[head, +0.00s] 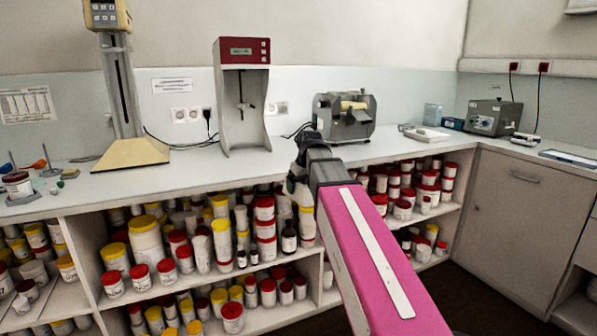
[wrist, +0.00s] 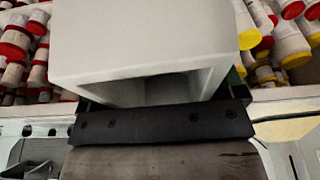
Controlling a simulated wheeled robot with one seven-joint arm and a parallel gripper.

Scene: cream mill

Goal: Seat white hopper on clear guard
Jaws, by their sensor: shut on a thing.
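The white hopper (wrist: 150,45) fills the upper middle of the wrist view as a box-like body with a dark hollow opening towards the lower side. My gripper (head: 306,143) is shut on it, in front of the grey mill (head: 345,118) in the head view. A black bar with screws (wrist: 160,122) crosses the wrist view just below the hopper. Below it is a grey-brown, roller-like surface (wrist: 165,162). In the head view the hopper is hidden or too small to make out. I cannot make out the clear guard in either view.
The white counter (head: 290,160) runs along the wall. A tall stand with a cream base (head: 130,153) and a red-topped instrument (head: 243,95) stand left of the mill. A grey box (head: 493,117) is further right. Shelves below hold many jars (head: 145,240).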

